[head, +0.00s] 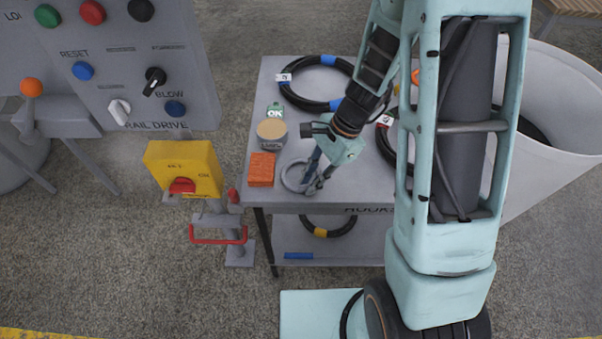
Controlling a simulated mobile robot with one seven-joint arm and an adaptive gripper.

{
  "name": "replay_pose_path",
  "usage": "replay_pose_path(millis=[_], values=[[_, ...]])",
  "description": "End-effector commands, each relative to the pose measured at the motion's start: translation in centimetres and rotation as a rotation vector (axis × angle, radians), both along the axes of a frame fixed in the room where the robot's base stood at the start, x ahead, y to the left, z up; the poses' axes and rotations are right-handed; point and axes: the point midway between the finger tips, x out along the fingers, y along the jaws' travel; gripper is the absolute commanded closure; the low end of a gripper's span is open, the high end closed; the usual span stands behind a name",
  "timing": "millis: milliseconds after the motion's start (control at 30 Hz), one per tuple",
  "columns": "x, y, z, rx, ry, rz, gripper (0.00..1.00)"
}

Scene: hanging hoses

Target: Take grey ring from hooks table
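The grey ring (288,181) lies near the front left of the grey hooks table (285,203). My gripper (314,182) reaches down from the upper right, with its fingers at the right side of the ring. The fingers overlap the ring in the picture and cover part of its right edge. I cannot tell whether they touch it, or whether they are open or closed on it. My arm hides much of the table's right side.
On the table, an orange block (261,169), a round tan-topped tin (272,131) and a green OK tag (276,112) stand left of the ring. Coiled black hoses (318,58) lie behind. A yellow switch box (184,168) stands left; a white bin (556,110) stands right.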

Motion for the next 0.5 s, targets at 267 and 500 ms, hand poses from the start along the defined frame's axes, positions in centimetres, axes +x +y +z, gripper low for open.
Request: replay_pose_path(millis=[267,500], values=[[0.02,-0.03,0.03,0.000,0.000,0.000,1.00],[0.04,-0.03,0.09,0.000,-0.001,0.000,1.00]])
